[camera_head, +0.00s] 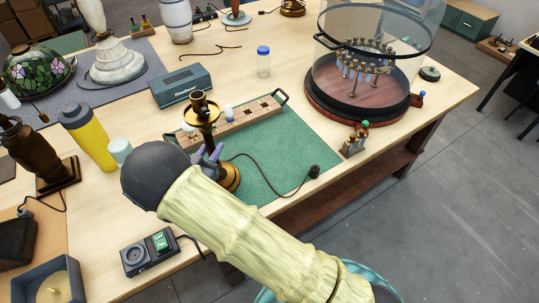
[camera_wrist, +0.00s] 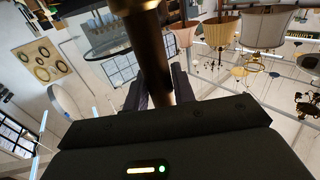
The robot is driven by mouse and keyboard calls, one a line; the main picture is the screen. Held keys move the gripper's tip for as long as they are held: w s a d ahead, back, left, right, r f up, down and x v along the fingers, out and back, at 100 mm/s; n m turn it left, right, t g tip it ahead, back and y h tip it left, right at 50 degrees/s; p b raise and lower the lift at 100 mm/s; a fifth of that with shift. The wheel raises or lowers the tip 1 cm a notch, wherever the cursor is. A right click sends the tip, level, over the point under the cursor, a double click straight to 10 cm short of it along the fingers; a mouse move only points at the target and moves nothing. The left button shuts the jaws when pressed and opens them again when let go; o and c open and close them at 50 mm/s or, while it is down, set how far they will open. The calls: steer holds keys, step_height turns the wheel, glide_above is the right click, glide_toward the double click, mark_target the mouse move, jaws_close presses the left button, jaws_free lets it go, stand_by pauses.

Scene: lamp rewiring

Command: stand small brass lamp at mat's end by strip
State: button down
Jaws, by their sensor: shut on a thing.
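The small brass lamp (camera_head: 205,113) stands roughly upright at the left part of the green mat (camera_head: 290,150). It has a brass dish, a dark socket on top and a round brass base (camera_head: 230,177). My gripper (camera_head: 212,153) is shut on its stem, and my arm hides part of the base. I cannot tell whether the base touches the mat. In the wrist view the stem (camera_wrist: 150,50) runs between my fingers (camera_wrist: 158,88). A dark cord with a plug (camera_head: 314,171) lies on the mat.
A yellow bottle (camera_head: 87,136) and a pale cup (camera_head: 120,150) stand left of the lamp. A blue-grey box (camera_head: 181,86) is behind. A glass dome stand (camera_head: 357,103) is at right. A tester box (camera_head: 150,253) sits near the front edge. The mat's right half is mostly clear.

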steer(key=shift+f+b, duration=1.9)
steer(key=shift+f, duration=0.45)
stand_by(0.6)
steer(key=c, duration=1.1)
jaws_free()
steer(key=shift+f, duration=0.15)
steer(key=b+v, duration=0.4)
steer(key=v, duration=1.3)
steer(key=shift+s, duration=0.2)
